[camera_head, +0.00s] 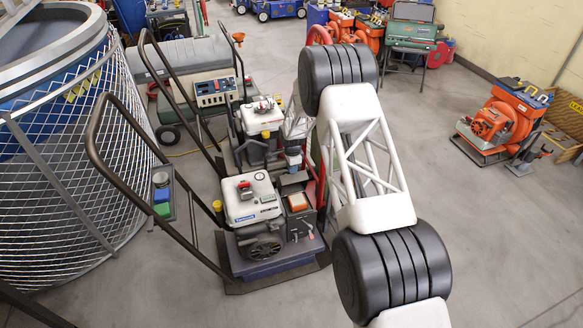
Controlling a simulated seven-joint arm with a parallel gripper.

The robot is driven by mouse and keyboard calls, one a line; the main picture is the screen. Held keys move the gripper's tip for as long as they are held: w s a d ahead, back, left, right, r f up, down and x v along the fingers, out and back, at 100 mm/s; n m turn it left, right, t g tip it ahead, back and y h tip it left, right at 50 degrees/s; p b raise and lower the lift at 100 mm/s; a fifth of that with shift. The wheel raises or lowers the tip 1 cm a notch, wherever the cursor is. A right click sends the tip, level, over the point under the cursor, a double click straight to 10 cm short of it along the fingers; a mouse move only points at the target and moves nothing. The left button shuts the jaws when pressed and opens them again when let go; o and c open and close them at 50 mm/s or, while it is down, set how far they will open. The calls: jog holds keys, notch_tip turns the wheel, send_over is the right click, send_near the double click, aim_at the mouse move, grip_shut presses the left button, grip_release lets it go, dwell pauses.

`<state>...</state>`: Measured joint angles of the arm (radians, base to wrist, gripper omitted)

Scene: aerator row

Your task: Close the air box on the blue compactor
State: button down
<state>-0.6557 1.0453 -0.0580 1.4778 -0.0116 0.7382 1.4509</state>
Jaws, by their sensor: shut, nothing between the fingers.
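The compactor with the blue base (272,264) stands at the middle front, with a white engine top (250,198) bearing a blue label. On the right of its engine is a dark air box (299,222). An orange square insert (298,202) shows in its top, and a dark flap (292,181) stands raised behind it, so the box looks open. My gripper (293,163) is small and partly hidden beside my arm, just behind and above the flap. It looks shut and empty. I cannot tell whether it touches the flap.
A second compactor (262,116) stands close behind. A large mesh drum (75,165) fills the far left. Orange machines (502,122) stand at right.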

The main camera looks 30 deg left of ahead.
aim_at(295, 179)
jog(key=shift+s+d+f+t+y, duration=0.1)
jog(key=shift+s+d+t+y, duration=1)
jog(key=shift+s+d, duration=0.35)
jog(key=s+d+f, duration=0.7)
jog(key=s+f, duration=0.1)
jog(key=shift+d+f, duration=0.25)
jog(key=shift+d, duration=0.15)
jog(key=shift+r, duration=0.1)
